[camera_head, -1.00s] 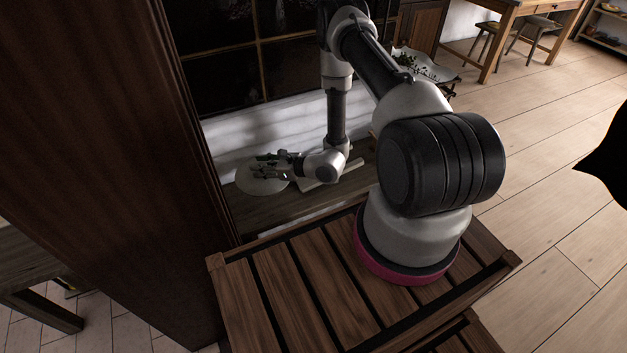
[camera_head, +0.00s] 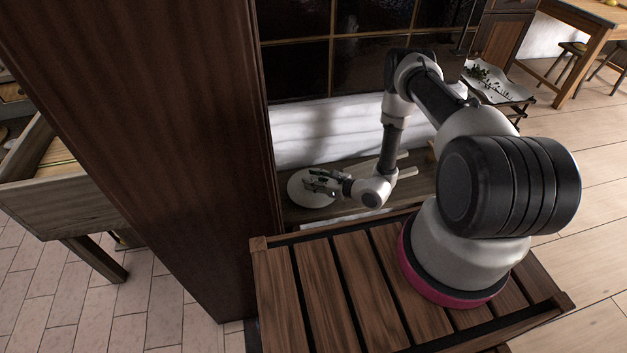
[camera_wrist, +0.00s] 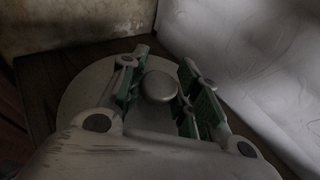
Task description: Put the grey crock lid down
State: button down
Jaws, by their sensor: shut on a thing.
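The grey crock lid (camera_head: 303,194) is a pale round disc just right of the dark wooden upright, over the bench. My gripper (camera_head: 313,183) is shut on its knob. In the wrist view the rounded knob (camera_wrist: 158,87) sits between the green-padded fingers (camera_wrist: 160,92), and the lid's disc (camera_wrist: 82,98) spreads beneath them, partly hidden by the gripper. The lid looks about level. I cannot tell whether its underside touches the bench or hangs just above it.
The wooden bench (camera_head: 420,182) runs along the white wall (camera_head: 330,130) under a dark window. A tall dark wooden panel (camera_head: 170,150) stands close left of the lid. A tray with dark bits (camera_head: 495,85) is at the back right.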

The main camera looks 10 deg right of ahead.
jog(key=c, duration=1.1)
grip_release()
jog(key=shift+f, duration=0.1)
jog(key=shift+o, duration=0.2)
jog(key=shift+s+d, duration=0.1)
jog(key=shift+d, duration=0.05)
jog(key=v, duration=1.1)
jog(key=shift+s+d+r, duration=0.15)
jog(key=shift+s+r, duration=0.05)
jog(key=shift+r, duration=0.25)
